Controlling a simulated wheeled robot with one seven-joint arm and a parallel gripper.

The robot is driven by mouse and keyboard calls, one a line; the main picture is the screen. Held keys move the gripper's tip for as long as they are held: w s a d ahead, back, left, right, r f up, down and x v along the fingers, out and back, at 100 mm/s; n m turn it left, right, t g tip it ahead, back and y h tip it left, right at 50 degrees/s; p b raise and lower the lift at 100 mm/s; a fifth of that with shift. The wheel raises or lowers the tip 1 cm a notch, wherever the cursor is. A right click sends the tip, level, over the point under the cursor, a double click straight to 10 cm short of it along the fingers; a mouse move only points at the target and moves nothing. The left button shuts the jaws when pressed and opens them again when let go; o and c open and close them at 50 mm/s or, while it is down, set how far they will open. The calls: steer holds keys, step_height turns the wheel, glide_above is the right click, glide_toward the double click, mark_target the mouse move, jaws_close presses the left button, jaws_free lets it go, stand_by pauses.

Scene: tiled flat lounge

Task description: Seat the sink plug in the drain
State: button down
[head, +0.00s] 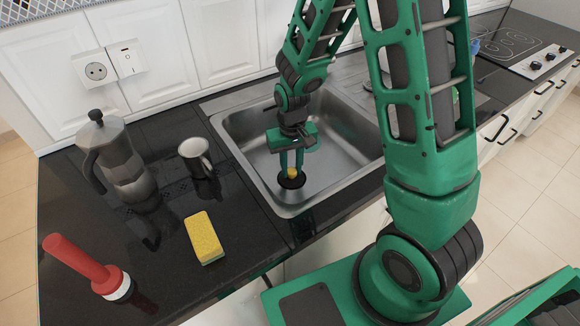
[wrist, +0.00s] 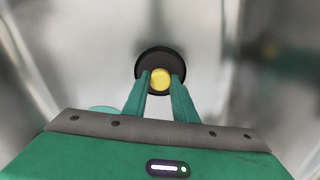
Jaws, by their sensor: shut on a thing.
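The sink plug (head: 291,183) is a black disc with a yellow knob. My gripper (head: 292,171) is shut on the yellow knob and holds the plug inside the steel sink (head: 240,150), in the near part of the basin. In the wrist view the plug (wrist: 150,58) lies between the green fingertips of my gripper (wrist: 160,80), its black rim showing beyond them. The drain is not visible in either view; the plug and gripper may cover it. I cannot tell whether the plug touches the basin floor.
Left of the sink on the black counter stand a moka pot (head: 122,160), a metal mug (head: 197,160), a yellow sponge (head: 204,237) and a red-handled tool (head: 85,262). A hob (head: 510,42) is at the far right. The sink walls surround my gripper.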

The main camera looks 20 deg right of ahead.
mark_target(291, 170)
steer(key=c, duration=1.4)
jaws_free()
steer(key=shift+c, duration=0.2)
step_height(291, 170, up, 12)
steer(key=s+d+r+m, duration=0.3)
steer(key=s+d+r, duration=0.2)
steer(key=s+d, duration=0.3)
steer(key=s+d+r+m, duration=0.2)
steer(key=s+d+r, duration=0.2)
steer(key=s+d, duration=0.5)
steer(key=s, duration=0.7)
steer(key=shift+s+r+m, duration=0.25)
steer(key=shift+r+m, duration=0.15)
steer(key=shift+d, duration=0.1)
